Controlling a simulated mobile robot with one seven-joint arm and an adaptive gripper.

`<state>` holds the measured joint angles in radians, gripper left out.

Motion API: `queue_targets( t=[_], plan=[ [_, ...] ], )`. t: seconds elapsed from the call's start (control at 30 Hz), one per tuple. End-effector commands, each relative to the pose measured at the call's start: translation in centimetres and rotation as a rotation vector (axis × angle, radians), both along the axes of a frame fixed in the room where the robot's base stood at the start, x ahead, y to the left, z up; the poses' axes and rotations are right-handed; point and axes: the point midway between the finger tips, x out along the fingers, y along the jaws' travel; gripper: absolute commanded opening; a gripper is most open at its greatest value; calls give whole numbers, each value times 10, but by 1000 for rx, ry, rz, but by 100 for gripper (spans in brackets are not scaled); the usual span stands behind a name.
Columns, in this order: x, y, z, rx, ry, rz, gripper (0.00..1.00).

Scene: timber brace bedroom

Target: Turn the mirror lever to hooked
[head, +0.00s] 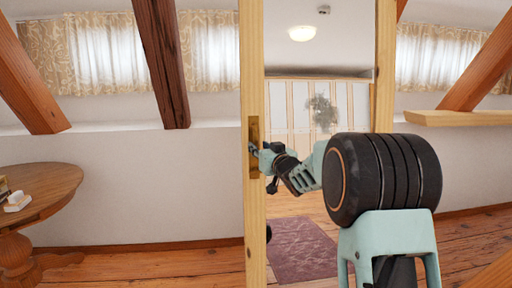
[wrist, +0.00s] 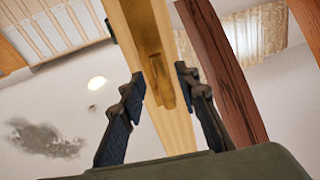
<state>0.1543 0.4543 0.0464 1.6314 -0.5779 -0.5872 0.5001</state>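The mirror (head: 317,100) stands upright in a pale wooden frame, in the middle of the head view. A brass plate (head: 253,128) with the lever sits on its left post; in the head view the lever is largely hidden by my gripper (head: 266,160). In the wrist view the brass lever (wrist: 161,85) shows against the wooden post (wrist: 150,35), lying roughly along it. The two dark fingers of my gripper (wrist: 160,84) are apart, one on each side of the lever, with visible gaps. I cannot tell whether either finger touches it.
A round wooden table (head: 55,190) with small items stands at the left. Dark and orange timber braces (head: 163,60) slope up behind. A wooden shelf (head: 460,118) juts in at the right. The mirror glass reflects a ceiling lamp, pale panels and a purple rug.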

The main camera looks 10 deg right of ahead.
Motion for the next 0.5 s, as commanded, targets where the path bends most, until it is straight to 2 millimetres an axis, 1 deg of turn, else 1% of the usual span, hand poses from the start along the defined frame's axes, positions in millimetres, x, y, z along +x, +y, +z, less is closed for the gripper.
queue_targets(
  t=[0.03, 0.2, 0.33, 0.5],
  plan=[
    [8, 2, -1, 0, 0, 1, 30],
    [25, 6, -1, -1, 0, 1, 30],
    [33, 7, -1, -1, 1, 0, 30],
    [37, 8, 0, 0, 0, 0, 30]
  ],
)
